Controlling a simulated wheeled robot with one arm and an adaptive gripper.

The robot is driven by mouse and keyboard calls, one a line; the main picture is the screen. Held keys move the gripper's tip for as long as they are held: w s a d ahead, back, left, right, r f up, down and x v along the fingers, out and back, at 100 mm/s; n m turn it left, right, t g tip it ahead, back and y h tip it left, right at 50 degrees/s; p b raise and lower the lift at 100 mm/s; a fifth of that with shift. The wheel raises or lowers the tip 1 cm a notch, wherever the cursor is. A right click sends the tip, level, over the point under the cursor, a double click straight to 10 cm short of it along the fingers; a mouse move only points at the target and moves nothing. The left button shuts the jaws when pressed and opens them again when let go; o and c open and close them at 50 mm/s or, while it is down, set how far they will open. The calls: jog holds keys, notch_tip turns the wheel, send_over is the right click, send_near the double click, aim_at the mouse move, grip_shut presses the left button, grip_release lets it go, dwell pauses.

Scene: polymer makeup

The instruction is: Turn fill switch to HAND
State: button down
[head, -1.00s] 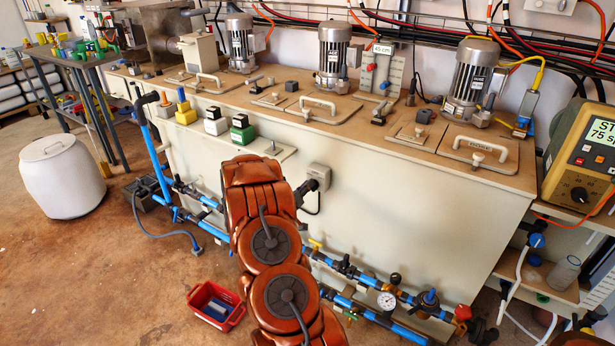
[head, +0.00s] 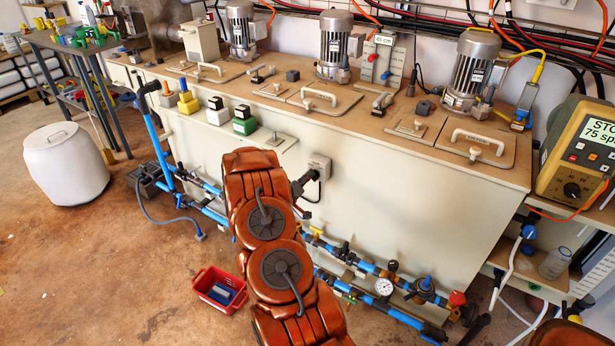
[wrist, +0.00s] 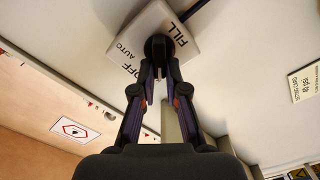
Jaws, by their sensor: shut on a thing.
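The fill switch is a pale grey box (wrist: 150,38) on the tank's front wall, also seen in the head view (head: 319,166). FILL, OFF and AUTO are printed on its face in the wrist view; no HAND label shows. Its round black knob (wrist: 158,46) sits between the tips of my gripper (wrist: 158,66). My gripper is shut on the knob, its fingers on either side of it. In the head view my gripper (head: 303,186) reaches the box from the left. The fingers partly cover the knob, and I cannot tell which way it points.
Blue pipes with valves and a gauge (head: 384,287) run low along the tank front (head: 420,200). A red bin (head: 219,291) sits on the floor left of my arm. A control unit (head: 578,155) stands at the right. A white drum (head: 65,165) stands at the far left.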

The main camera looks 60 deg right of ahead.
jog(key=c, duration=1.2)
grip_release()
jog(key=a, duration=1.2)
jog(key=shift+s, duration=0.2)
